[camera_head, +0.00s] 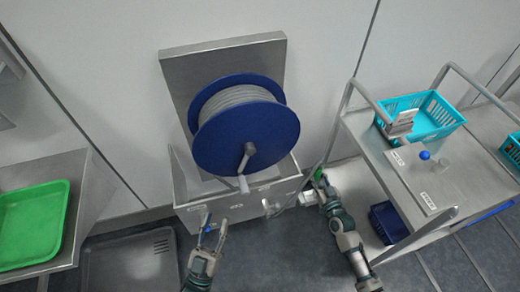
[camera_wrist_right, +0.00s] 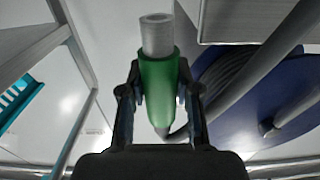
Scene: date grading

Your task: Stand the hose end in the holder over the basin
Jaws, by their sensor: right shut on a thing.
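The hose end has a green sleeve (camera_wrist_right: 158,85) and a pale grey tube tip (camera_wrist_right: 157,36). My right gripper (camera_wrist_right: 158,100) is shut on the green sleeve, with the tip pointing away from the palm. In the head view my right gripper (camera_head: 318,188) is right of the steel basin (camera_head: 215,214), apart from it, and a bit of green shows there. The basin stands below the blue hose reel (camera_head: 245,138). Small fittings sit at its front right rim; I cannot tell which is the holder. My left gripper (camera_head: 214,231) is open and empty before the basin front.
A steel trolley (camera_head: 408,185) with a turquoise basket (camera_head: 432,116) stands right of my right arm. A dark blue bin (camera_head: 388,222) is on its lower level. A green tray (camera_head: 32,224) lies on the left table. The reel's crank (camera_head: 247,158) juts forward.

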